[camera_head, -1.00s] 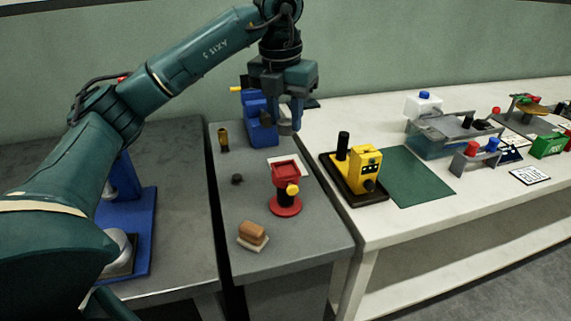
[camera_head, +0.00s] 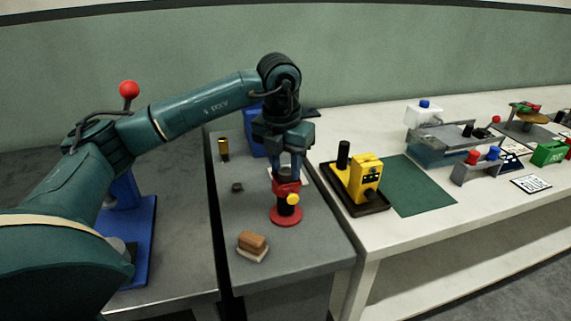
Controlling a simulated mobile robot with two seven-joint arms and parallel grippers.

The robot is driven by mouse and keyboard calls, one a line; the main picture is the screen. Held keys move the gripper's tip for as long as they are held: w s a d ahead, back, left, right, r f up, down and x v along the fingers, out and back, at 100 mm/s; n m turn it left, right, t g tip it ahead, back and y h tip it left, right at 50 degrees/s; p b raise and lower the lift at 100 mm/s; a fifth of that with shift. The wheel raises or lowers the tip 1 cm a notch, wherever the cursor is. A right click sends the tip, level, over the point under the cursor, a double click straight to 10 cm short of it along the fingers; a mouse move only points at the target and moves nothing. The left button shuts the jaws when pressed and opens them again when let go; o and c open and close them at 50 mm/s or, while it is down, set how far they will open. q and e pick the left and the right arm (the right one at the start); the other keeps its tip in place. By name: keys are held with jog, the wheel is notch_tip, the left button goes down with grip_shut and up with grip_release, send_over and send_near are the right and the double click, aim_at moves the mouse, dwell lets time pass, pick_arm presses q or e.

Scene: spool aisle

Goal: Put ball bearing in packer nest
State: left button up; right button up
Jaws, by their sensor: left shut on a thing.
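The packer has a round red base, a dark column and a yellow knob (camera_head: 293,199). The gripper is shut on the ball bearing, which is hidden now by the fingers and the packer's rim. I cannot tell whether the bearing touches the nest. My right gripper is not in view.
A brown-and-white brush-like block (camera_head: 252,245) lies in front of the packer on the grey table. A small dark puck (camera_head: 237,187) and a brass-coloured cylinder (camera_head: 223,150) stand left. A yellow device (camera_head: 366,178) stands on the white bench at right, beside a green mat (camera_head: 420,186).

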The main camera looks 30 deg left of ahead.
aim_at(283, 175)
pick_arm(q)
jog(key=shift+s+d+f+b, duration=0.1)
jog(key=shift+s+f+b, duration=0.15)
jog(key=shift+f, duration=0.4)
jog(key=o, duration=0.8)
jog(key=shift+o, duration=0.9)
notch_tip(283, 175, up, 13)
jog(key=p, duration=0.1)
jog(key=shift+s+r+p, duration=0.15)
jog(key=shift+s+p, duration=0.15)
jog(key=shift+s, duration=0.15)
